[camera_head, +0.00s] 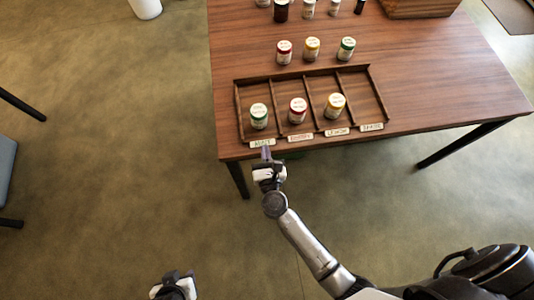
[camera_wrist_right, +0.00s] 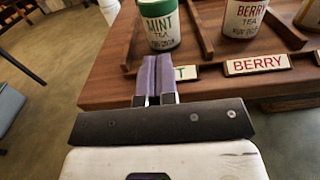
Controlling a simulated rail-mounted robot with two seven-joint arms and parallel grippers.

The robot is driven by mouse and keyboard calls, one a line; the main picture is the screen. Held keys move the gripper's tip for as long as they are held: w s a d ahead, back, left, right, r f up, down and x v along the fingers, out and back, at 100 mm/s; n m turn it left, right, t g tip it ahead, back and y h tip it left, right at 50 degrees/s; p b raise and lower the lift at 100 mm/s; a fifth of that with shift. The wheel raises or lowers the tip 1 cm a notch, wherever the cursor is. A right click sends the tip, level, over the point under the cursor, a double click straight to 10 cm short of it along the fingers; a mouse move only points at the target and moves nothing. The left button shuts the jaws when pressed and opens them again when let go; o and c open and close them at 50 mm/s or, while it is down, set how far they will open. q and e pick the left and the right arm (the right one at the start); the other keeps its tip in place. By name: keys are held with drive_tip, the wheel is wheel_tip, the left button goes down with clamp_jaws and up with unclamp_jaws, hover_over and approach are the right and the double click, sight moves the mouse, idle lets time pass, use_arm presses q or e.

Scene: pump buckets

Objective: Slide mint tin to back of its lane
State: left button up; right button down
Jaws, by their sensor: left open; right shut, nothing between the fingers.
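The mint tin (camera_head: 259,116), white with a green lid and band, stands upright near the front of the leftmost lane of the wooden tray (camera_head: 237,104). It also shows in the right wrist view (camera_wrist_right: 160,27), its "MINT TEA" label facing me. My right gripper (camera_head: 266,150) is shut and empty just in front of that lane, apart from the tin. In the right wrist view its purple fingertips (camera_wrist_right: 156,62) point toward the tin and partly cover the lane's name label (camera_head: 262,142). My left gripper (camera_head: 174,276) is open, low over the floor, far from the tray.
A red-lidded berry tin (camera_head: 298,110) and a yellow-lidded tin (camera_head: 335,105) stand in the neighbouring lanes. The rightmost lane is empty. Red, yellow and green tins (camera_head: 347,49) stand behind the tray. The mint lane is clear behind its tin, between thin dividers.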

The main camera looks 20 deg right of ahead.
sight(261, 122)
drive_tip(key=x, duration=0.6)
drive_tip(key=shift+w+d, duration=0.1)
drive_tip(key=shift+w, duration=0.25)
use_arm(q)
drive_tip(key=shift+a+r+p, duration=0.15)
drive_tip(key=shift+r+p, duration=0.15)
drive_tip(key=shift+r, duration=0.05)
use_arm(e)
drive_tip(key=shift+w+d+f, duration=0.1)
drive_tip(key=shift+w+d, duration=0.05)
drive_tip(key=shift+w, duration=0.55)
drive_tip(key=shift+d, duration=0.1)
